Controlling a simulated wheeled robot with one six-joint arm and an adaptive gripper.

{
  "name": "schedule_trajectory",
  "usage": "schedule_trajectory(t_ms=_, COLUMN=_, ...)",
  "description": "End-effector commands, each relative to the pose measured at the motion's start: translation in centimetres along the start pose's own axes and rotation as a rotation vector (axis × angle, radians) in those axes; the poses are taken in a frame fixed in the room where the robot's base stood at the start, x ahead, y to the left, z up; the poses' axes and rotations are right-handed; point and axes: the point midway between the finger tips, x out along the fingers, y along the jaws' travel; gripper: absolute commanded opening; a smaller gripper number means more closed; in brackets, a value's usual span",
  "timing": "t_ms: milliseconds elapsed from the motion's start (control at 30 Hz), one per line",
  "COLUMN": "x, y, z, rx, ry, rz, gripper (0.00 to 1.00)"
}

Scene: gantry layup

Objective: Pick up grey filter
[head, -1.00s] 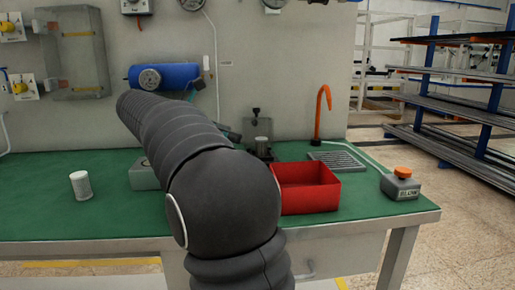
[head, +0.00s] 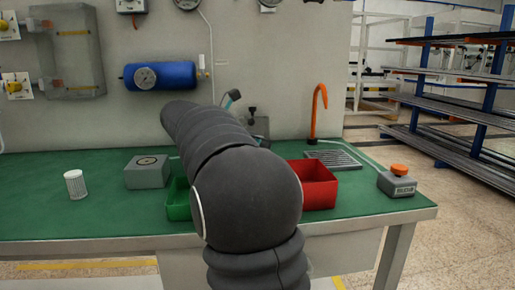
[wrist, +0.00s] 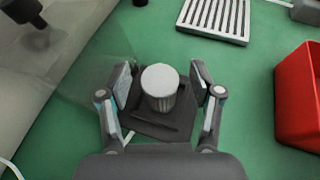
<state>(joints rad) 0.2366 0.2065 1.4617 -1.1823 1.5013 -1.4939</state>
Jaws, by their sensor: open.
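The grey filter (wrist: 160,84), a short ribbed cylinder with a pale round top, stands upright on a dark square base in the wrist view. My gripper (wrist: 160,80) is open, with one finger on the left and one on the right of the filter. In the head view my arm hides the filter and most of the gripper. Another pale ribbed filter (head: 76,184) stands at the left of the green bench.
A red bin (head: 319,188) also shows in the wrist view (wrist: 300,105). A green bin (head: 178,202) and grey box (head: 147,173) are left of my arm. A slotted grate (head: 332,160), orange hook (head: 317,112) and orange-button box (head: 397,181) are to the right.

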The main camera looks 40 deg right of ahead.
Motion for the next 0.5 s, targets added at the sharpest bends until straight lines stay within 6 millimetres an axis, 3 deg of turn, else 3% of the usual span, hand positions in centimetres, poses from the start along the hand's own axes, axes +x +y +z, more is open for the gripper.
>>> schedule_trajectory(t_ms=133, x=-0.02, y=0.00, z=0.00, rx=0.000, ry=0.000, rz=0.000, gripper=0.65)
schedule_trajectory(t_ms=367, x=-0.03, y=0.00, z=0.00, rx=0.000, ry=0.000, rz=0.000, gripper=0.07)
schedule_trajectory(t_ms=500, x=-0.04, y=0.00, z=0.01, rx=0.000, ry=0.000, rz=0.000, gripper=0.05)
